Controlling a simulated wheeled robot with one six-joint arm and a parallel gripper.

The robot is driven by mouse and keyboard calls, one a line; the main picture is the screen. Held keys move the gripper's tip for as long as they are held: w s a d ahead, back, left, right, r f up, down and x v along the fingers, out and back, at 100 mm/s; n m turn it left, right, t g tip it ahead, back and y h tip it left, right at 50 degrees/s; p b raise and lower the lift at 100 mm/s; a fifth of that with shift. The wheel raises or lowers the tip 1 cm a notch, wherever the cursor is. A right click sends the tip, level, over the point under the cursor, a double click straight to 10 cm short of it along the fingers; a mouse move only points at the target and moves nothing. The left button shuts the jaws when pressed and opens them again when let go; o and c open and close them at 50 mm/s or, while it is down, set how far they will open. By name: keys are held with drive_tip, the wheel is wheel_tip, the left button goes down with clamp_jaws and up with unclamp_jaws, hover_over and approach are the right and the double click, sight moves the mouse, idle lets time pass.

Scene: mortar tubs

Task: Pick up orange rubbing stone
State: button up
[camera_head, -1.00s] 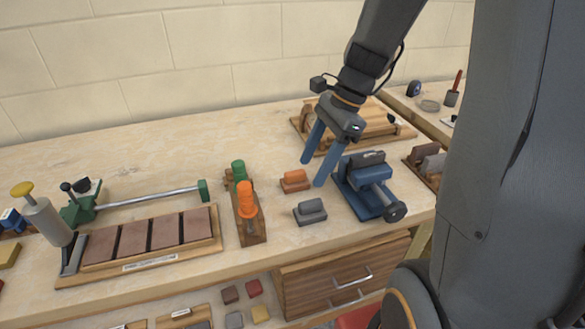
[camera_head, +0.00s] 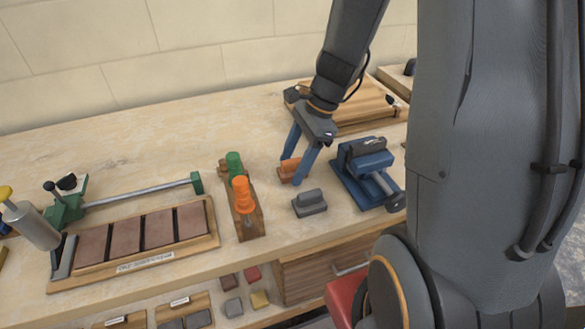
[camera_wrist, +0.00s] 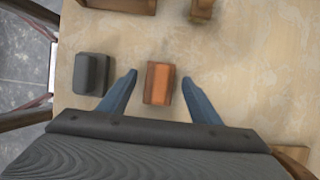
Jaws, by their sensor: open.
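The orange rubbing stone (camera_head: 289,168) lies on the workbench in the head view, partly hidden by a finger of my gripper (camera_head: 293,171). In the wrist view the orange rubbing stone (camera_wrist: 159,84) lies between the two blue fingers of my gripper (camera_wrist: 160,83), a little nearer the right fingertip. My gripper is open, with a gap visible on both sides of the stone. I cannot tell how far above the bench the fingertips are.
A grey stone (camera_head: 309,202) sits just beside, outside the left finger in the wrist view (camera_wrist: 91,74). A blue vise (camera_head: 368,175) stands to the right. Orange-handled (camera_head: 243,194) and green-handled (camera_head: 234,163) tools stand to the left. A wooden board (camera_head: 350,118) lies behind.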

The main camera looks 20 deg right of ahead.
sight(293, 160)
drive_tip(key=shift+a+f, duration=0.1)
drive_tip(key=shift+f, duration=0.1)
drive_tip(key=c, duration=1.2)
drive_tip(key=shift+c, duration=0.4)
drive_tip(key=shift+r, duration=0.15)
wheel_tip(293, 160, up, 10)
drive_tip(key=shift+f, duration=0.1)
drive_tip(key=o, duration=0.7)
drive_tip(key=c, duration=0.4)
drive_tip(key=shift+c, duration=0.2)
